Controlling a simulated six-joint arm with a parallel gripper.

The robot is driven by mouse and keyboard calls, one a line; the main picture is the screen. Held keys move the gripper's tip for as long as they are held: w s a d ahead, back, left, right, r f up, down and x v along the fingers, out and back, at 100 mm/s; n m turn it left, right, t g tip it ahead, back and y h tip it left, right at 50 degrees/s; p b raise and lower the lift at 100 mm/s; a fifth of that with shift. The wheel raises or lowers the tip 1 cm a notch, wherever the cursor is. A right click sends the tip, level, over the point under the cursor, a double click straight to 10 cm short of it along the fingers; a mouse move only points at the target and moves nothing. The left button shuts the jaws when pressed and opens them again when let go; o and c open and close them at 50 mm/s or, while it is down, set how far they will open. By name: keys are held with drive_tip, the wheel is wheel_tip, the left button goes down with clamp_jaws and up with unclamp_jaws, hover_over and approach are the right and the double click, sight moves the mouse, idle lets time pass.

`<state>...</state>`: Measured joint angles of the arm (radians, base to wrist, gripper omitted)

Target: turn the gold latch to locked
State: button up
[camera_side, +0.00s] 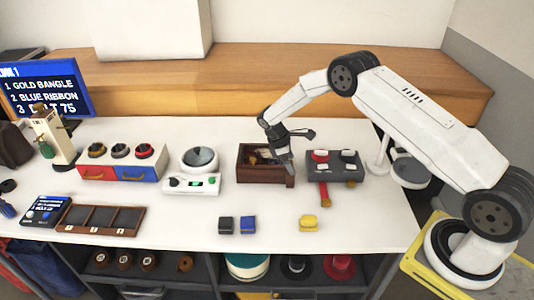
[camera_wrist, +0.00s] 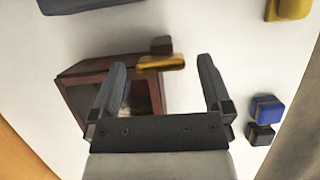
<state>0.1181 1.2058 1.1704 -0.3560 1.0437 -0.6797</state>
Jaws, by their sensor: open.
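The gold latch (camera_wrist: 160,62) is a short gold bar at the edge of a reddish-brown wooden box (camera_wrist: 85,70), beside a small brown block (camera_wrist: 161,45). In the wrist view it lies crosswise between my fingertips, with space on both sides. My gripper (camera_wrist: 162,68) is open and empty; whether it touches the latch cannot be told. In the side view my gripper (camera_side: 289,166) points down at the right front corner of the open-topped box (camera_side: 262,178). The latch cannot be made out there.
A grey panel (camera_side: 349,172) with red and white pieces stands close to the right. A white scale (camera_side: 190,184) is to the left. Black (camera_side: 225,225), blue (camera_side: 248,225) and yellow (camera_side: 308,223) small boxes sit in front. The white table between is clear.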

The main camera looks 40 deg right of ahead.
drive_tip(key=shift+x, duration=0.75)
drive_tip(key=c, duration=1.2)
